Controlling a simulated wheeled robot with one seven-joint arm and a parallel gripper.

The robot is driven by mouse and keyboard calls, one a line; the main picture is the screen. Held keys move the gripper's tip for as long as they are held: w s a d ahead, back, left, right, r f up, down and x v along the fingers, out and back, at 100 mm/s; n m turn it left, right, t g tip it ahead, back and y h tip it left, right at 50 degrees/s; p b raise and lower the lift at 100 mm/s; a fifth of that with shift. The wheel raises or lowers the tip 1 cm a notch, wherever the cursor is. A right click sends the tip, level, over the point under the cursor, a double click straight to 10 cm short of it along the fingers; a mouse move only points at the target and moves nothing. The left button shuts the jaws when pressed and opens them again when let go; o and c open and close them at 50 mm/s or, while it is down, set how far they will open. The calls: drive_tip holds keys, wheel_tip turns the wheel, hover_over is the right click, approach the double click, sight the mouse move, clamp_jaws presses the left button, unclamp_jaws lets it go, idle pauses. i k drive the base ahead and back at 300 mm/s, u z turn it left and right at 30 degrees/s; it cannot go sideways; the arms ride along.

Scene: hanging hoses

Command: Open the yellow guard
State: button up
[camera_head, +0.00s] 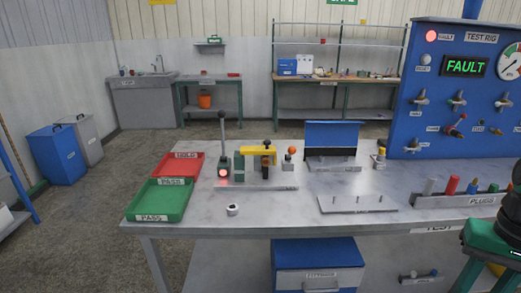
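The yellow guard (258,150) is a small flat yellow piece at the back middle of the grey bench. Whether a latch holds the guard is too small to tell. A dark shape cut off at the right edge may be part of my arm. No gripper fingers can be made out, and nothing touches the guard.
Left of the guard stands a tall lever (222,143) with a lit red lamp (223,172). An orange-topped post (290,158) and a blue panel (332,134) stand to its right. Red (178,178) and green (160,214) trays lie left. The bench front is mostly clear.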

sight(266, 151)
drive_tip(key=u, duration=1.6)
drive_tip(key=k, duration=0.9)
drive_tip(key=z, duration=1.05)
drive_tip(key=i, duration=1)
drive_tip(key=u, duration=0.05)
